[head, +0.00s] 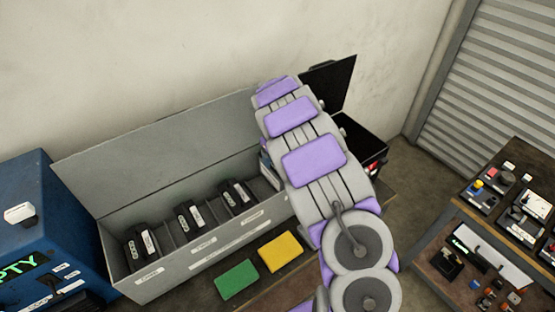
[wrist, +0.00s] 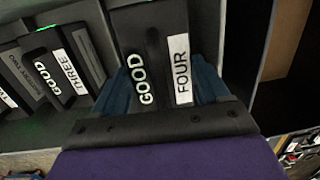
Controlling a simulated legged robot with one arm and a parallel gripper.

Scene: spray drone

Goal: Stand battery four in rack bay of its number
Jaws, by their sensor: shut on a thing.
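Battery four is a dark block marked GOOD and FOUR, seen in the wrist view (wrist: 182,28). My gripper (wrist: 163,72) is shut on it, with one blue finger on each side. The battery is between the grey walls at the rack's right end, roughly in line with its neighbours. I cannot tell whether its base touches the bay floor. Battery three (wrist: 62,68), marked GOOD and THREE, stands to its left. In the head view the long grey rack (head: 205,262) holds several dark batteries (head: 190,217). My arm hides battery four and my gripper there.
A blue box (head: 50,235) stands left of the rack. Green (head: 237,279) and yellow (head: 281,252) pads lie in front. A black case with a raised lid (head: 335,80) is beyond my arm. A bench with small parts (head: 500,210) is at right.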

